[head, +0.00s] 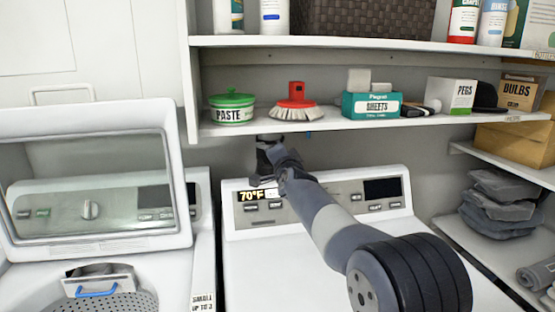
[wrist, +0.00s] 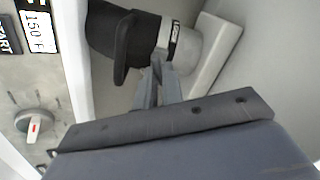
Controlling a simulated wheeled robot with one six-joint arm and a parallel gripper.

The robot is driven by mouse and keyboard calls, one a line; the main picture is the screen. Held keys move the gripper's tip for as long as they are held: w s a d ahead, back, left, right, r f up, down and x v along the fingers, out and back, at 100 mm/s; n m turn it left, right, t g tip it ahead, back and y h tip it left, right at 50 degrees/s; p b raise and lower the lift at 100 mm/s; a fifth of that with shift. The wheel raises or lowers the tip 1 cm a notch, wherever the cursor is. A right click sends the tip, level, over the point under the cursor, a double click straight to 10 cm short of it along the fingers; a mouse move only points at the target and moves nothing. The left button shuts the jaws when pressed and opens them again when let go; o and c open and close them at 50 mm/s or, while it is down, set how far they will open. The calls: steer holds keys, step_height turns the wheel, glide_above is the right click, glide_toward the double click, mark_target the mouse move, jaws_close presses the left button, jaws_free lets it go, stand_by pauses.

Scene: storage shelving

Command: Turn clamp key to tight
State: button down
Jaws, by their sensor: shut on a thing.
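My gripper (wrist: 158,72) is shut at the clamp on a hose joint in the wrist view. A black hose (wrist: 135,28) meets a pale grey pipe (wrist: 188,55) there. A light clamp band (wrist: 165,33) with a small dark-and-white label (wrist: 174,40) circles the joint. The clamp key is between my fingertips and mostly hidden by them, so its angle cannot be read. In the head view my gripper (head: 266,162) is behind the right machine's control panel, below the shelf, and the joint is hidden.
The shelf (head: 340,127) above my gripper holds a paste tub (head: 232,108), a red brush (head: 295,100) and a sheets box (head: 371,105). The right machine's panel (head: 345,203) stands close in front. A panel knob (wrist: 36,125) shows at left in the wrist view. The left washer's lid (head: 90,180) is raised.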

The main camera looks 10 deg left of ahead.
steer(key=m+b, duration=0.1)
steer(key=m, duration=0.4)
steer(key=shift+m, duration=0.3)
stand_by(0.4)
steer(key=c, duration=1.5)
jaws_free()
steer(key=shift+c, duration=0.2)
steer(key=shift+f, duration=0.1)
steer(key=b+v, duration=0.4)
steer(key=v, duration=0.6)
steer(key=shift+s+d+b, duration=0.25)
steer(key=shift+s+b, duration=0.1)
